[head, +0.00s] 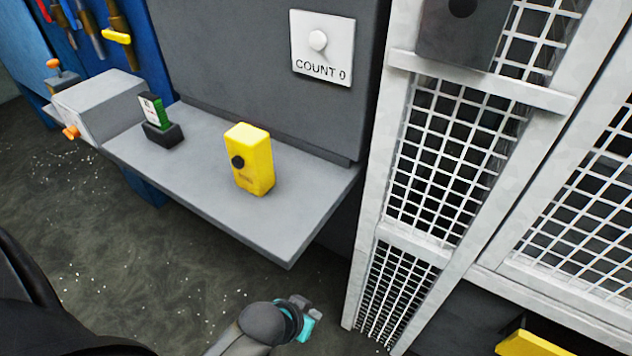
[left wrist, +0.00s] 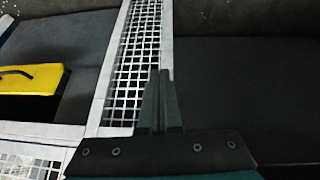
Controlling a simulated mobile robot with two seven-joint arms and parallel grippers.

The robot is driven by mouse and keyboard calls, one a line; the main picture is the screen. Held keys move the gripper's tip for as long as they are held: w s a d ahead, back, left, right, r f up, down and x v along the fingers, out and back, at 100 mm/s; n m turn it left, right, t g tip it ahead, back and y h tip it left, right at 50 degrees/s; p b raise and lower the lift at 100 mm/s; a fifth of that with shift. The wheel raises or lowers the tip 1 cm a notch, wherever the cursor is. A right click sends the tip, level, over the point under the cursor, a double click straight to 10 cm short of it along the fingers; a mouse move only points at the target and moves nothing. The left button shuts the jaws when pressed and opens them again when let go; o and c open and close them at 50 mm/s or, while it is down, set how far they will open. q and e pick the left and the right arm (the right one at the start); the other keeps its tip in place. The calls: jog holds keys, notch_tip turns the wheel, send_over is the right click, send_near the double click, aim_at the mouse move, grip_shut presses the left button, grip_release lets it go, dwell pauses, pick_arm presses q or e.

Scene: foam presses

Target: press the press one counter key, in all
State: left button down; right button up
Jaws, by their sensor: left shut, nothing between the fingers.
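The counter plate (head: 337,70) is a white square on the grey press face, marked COUNT 0. Its key (head: 318,40) is a round white button in the upper middle of the plate, with nothing touching it. My left gripper (head: 312,315) is low in the head view, below and in front of the grey shelf, well apart from the counter. In the left wrist view my left gripper (left wrist: 160,95) has its two fingers together and empty, with white mesh behind. The counter does not show in that view. My right gripper is not in view.
A grey shelf (head: 300,225) juts out below the counter, bearing a yellow box (head: 256,175) with a black button and a green-and-white card (head: 154,108) in a black holder. White mesh guarding (head: 375,200) stands right of the press. Tools hang on a blue board (head: 85,15).

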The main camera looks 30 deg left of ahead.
pick_arm(q)
jog(key=w+r+n+t+h+b, duration=0.1)
jog(key=w+r+t, duration=0.3)
jog(key=r, duration=0.6)
jog(key=w+r+n+t+h+b, duration=0.1)
jog(key=w+r+t, duration=0.3)
jog(key=r, duration=0.5)
jog(key=w+r+n+t+h+b, duration=0.1)
jog(key=w+r+n+t, duration=0.2)
jog(key=r, duration=0.7)
jog(key=s+a+r+n+t+y, duration=0.1)
jog(key=a+r+n+t+y, duration=0.6)
jog(key=r, duration=0.8)
jog(key=a+n+t, duration=0.2)
jog(key=a, duration=0.2)
jog(key=shift+a+r+t+y, duration=0.3)
jog(key=shift+a, duration=0.05)
